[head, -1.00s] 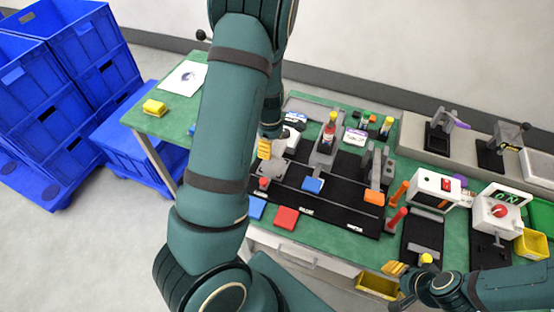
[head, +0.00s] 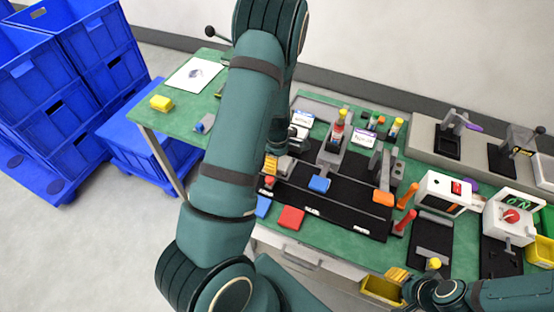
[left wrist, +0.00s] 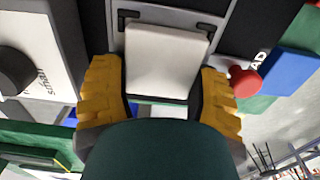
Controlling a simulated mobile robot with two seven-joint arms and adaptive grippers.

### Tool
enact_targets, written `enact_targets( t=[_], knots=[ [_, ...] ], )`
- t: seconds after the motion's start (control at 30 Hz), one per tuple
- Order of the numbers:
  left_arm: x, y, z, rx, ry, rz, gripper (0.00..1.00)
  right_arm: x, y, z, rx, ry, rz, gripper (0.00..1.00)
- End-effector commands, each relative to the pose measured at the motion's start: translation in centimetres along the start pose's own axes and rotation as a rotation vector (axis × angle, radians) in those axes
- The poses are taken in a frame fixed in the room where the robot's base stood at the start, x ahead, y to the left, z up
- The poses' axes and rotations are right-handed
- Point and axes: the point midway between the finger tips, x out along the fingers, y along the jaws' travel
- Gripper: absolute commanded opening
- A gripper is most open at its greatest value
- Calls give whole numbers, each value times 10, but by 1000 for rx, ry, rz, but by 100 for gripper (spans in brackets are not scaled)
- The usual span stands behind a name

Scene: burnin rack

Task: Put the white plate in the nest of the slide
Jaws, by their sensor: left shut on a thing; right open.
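The white plate (left wrist: 165,62) lies between the two yellow fingers of my left gripper (left wrist: 160,100) in the left wrist view, and the gripper is shut on it. A grey slide part with black corner brackets (left wrist: 205,30) borders the plate's far edge. I cannot tell whether the plate is seated or just above the nest. In the head view my left gripper (head: 279,165) is at the left end of the black fixture base, and my arm hides much of it.
A red knob (left wrist: 245,80) stands close right of my left gripper. Blue (head: 319,184) and orange (head: 383,198) blocks, upright grey fixtures and a bottle (head: 338,130) crowd the black base. A white switch box (head: 444,192) stands to the right. Blue crates (head: 75,140) are at far left.

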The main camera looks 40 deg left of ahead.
Motion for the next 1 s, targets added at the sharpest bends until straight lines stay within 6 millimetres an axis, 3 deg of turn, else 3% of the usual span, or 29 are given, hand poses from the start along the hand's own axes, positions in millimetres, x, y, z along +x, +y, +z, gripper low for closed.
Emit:
enact_targets(
  t=[0.03, 0.07, 0.1, 0.53, 1.0],
  knots=[
    [3, 0, 0, 0, 0, 0, 28, 2, 1, 1, 0, -1, 0, 47],
    [3, 0, 0, 0, 0, -1, 69, 2, 1, 1, 0, -2, 0, 47],
    [2, 0, 0, 0, 0, 0, 76, 1, 0, 1, 0, -2, 0, 47],
    [-7, 0, 0, 0, 0, 1, 76, -2, -1, -1, 0, 2, 0, 47],
    [-96, 1, 1, 1, -1, 2, 76, -24, -8, -6, 2, 7, -3, 47]
  ],
)
